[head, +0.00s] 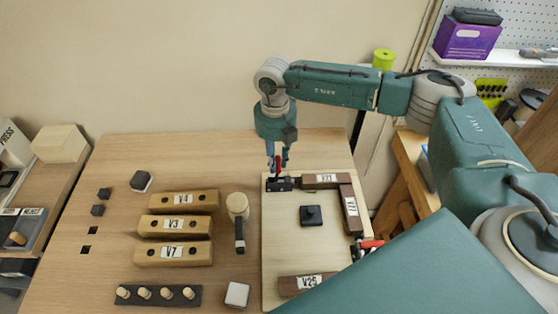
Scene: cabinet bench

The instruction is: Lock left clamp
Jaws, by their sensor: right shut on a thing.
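The left clamp (279,185) is a small black toggle clamp at the back left corner of the pale wooden board (284,236). Its red handle (277,166) stands about upright. My right gripper (278,164) points down from above and is shut on this handle, its fingers partly hiding it. The clamp's head faces the end of a dark brown block marked V11 (322,181); whether it touches is too small to tell. My left gripper is not in view.
A second red-handled clamp (372,244) is at the board's right edge, beside another brown block (350,209). A black knobbed piece (311,215) is mid-board, block V25 (303,283) in front. Left are wooden blocks (174,226), a mallet (238,216) and a peg strip (158,295).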

